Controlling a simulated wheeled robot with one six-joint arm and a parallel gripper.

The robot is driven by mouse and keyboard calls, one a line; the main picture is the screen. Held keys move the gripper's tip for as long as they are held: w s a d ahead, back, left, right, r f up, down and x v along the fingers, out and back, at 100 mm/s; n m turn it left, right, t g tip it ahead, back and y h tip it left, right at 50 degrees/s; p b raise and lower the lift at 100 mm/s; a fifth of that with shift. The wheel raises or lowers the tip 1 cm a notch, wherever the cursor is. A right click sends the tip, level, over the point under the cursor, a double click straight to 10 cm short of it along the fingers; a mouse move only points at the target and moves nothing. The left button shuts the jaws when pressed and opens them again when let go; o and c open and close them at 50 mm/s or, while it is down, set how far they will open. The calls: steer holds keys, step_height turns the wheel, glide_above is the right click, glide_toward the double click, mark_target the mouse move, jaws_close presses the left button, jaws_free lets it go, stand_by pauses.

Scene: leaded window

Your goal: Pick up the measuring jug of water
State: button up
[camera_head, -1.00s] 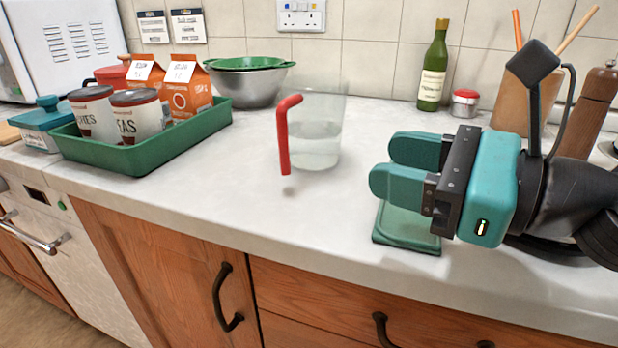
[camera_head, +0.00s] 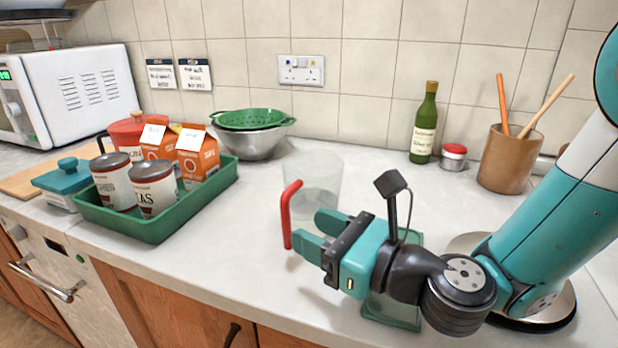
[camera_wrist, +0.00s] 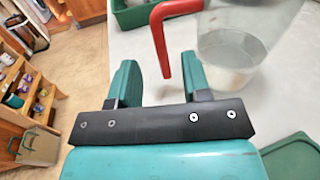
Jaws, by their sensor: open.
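The clear measuring jug (camera_head: 318,180) stands upright on the pale worktop, with a red handle (camera_head: 287,214) facing left and toward the front edge. In the wrist view the jug (camera_wrist: 240,40) holds clear water, and its red handle (camera_wrist: 162,38) hangs down just ahead of the space between my fingers. My gripper (camera_head: 316,232) is open and empty, just in front of the jug. In the head view its fingers overlap the jug's lower part and hide some of it. Whether a finger touches the handle I cannot tell.
A green tray (camera_head: 153,229) with cartons and tins stands to the left. A steel bowl with a green colander (camera_head: 252,122) is behind. A green bottle (camera_head: 424,128), a red-lidded jar (camera_head: 453,156) and a utensil pot (camera_head: 508,160) stand at the back right. A green glass board (camera_head: 392,312) lies under my wrist.

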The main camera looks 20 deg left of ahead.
mark_target(290, 225)
steer(key=x, duration=0.2)
steer(key=shift+w+a, duration=0.1)
steer(key=shift+a, duration=0.2)
steer(key=p+x, duration=0.1)
steer(key=x, duration=0.2)
steer(key=p+x, duration=0.1)
steer(key=shift+w+a+f+p, duration=0.1)
steer(key=shift+a+f+p, duration=0.1)
steer(key=shift+f+p, duration=0.15)
steer(key=shift+w+a+f, duration=0.15)
steer(key=shift+a, duration=0.15)
jaws_close()
